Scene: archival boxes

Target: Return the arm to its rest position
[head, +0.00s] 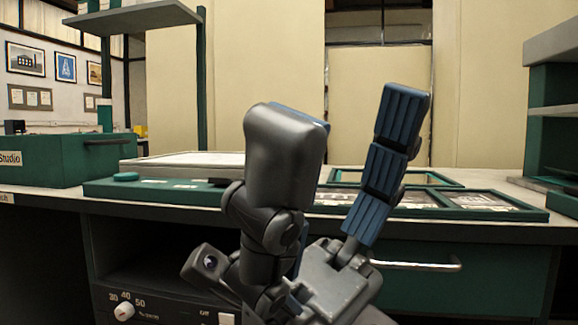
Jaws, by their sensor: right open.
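My right gripper (345,112) rises from the bottom centre of the head view, in front of the counter. Its two fingers point up and stand well apart, one showing its dark grey back and the other its ribbed blue pad. I see nothing between the fingers. My left arm and gripper are not in view.
The counter (75,207) runs across behind my gripper. On it are a green box (60,160) at left, a flat green case (150,192) and framed panels (490,202) at right. Below are a drawer with a handle (415,265) and a dial (123,311).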

